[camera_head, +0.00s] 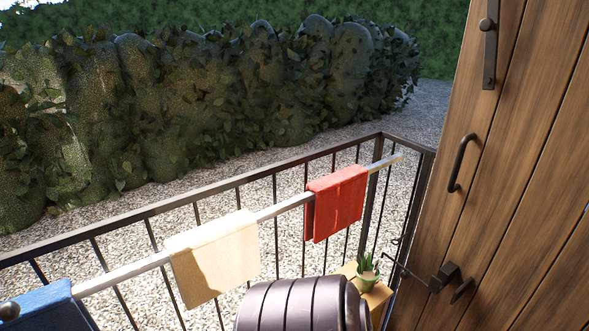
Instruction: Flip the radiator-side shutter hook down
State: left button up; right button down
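A wooden shutter (505,185) with upright planks fills the right side. Near its top a dark metal bar (490,58) hangs from a round pivot, pointing down. Low on the shutter a dark block (445,275) carries a thin dark rod (408,272) that reaches left toward the railing corner. This rod looks like a hook; I cannot tell which fitting is the radiator-side hook. A curved dark pull handle (460,162) sits between the two. No radiator can be identified for certain. Neither of my grippers is in view.
A dark railing (240,181) crosses the view. A pale rail (283,207) carries blue (48,308), cream (213,256) and red (336,202) cloths. A potted plant (367,277) stands on a wooden box (378,298). A ribbed dark rounded object (298,307) is at bottom centre.

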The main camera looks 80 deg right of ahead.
aim_at(404, 275)
jog(key=z, duration=3.45)
